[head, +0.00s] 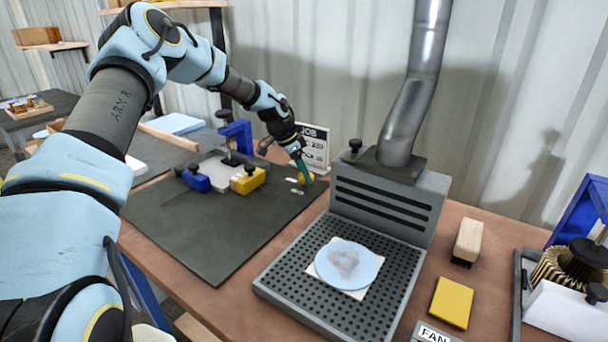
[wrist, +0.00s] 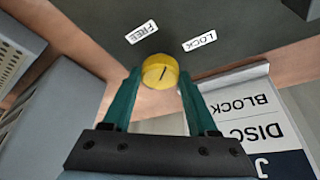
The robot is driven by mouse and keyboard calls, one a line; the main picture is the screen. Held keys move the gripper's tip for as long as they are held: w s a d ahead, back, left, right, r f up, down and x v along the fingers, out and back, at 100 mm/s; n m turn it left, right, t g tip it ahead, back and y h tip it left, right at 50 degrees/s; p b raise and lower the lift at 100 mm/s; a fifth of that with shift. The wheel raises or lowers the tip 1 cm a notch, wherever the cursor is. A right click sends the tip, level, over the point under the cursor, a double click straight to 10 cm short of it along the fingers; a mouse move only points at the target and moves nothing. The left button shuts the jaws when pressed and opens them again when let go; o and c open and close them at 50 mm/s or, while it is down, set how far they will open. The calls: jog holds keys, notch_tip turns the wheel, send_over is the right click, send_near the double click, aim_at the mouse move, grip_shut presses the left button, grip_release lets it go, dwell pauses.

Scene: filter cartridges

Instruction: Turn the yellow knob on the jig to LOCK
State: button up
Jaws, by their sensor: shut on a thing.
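The yellow knob (wrist: 160,71) sits on the dark grey board near its edge. It also shows in the head view (head: 306,179), partly hidden by my gripper. My gripper (wrist: 159,75) has its two green fingers on either side of the knob and is shut on it. The FREE label (wrist: 142,33) and the LOCK label (wrist: 199,41) lie on the board beyond the knob. A dark line on the knob's top slants up and right in the wrist view, roughly toward the LOCK side; which end is the pointer is hard to tell.
A white-grey block with blue and yellow clamps (head: 247,181) stands on the dark board (head: 215,245). A job card (head: 314,147) stands close behind my gripper. A grey perforated fume unit (head: 285,282) with a blue disc (head: 348,262) is to the right.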

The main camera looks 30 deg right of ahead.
jog(key=m+b, duration=0.1)
jog(key=m, duration=0.1)
jog(key=m+g+b, duration=0.1)
jog(key=m, duration=0.1)
jog(key=shift+w+f+m+g+y, duration=0.1)
jog(key=shift+w+m+g+y, duration=0.1)
jog(key=shift+m+g+y, duration=0.1)
jog(key=shift+d+m+g+y+b, duration=0.1)
jog(key=shift+m+g+y+b, duration=0.5)
jog(key=shift+m, duration=1.3)
jog(key=o, duration=1.4)
jog(key=b+v, duration=0.2)
jog(key=v, duration=0.9)
jog(key=shift+b, duration=0.3)
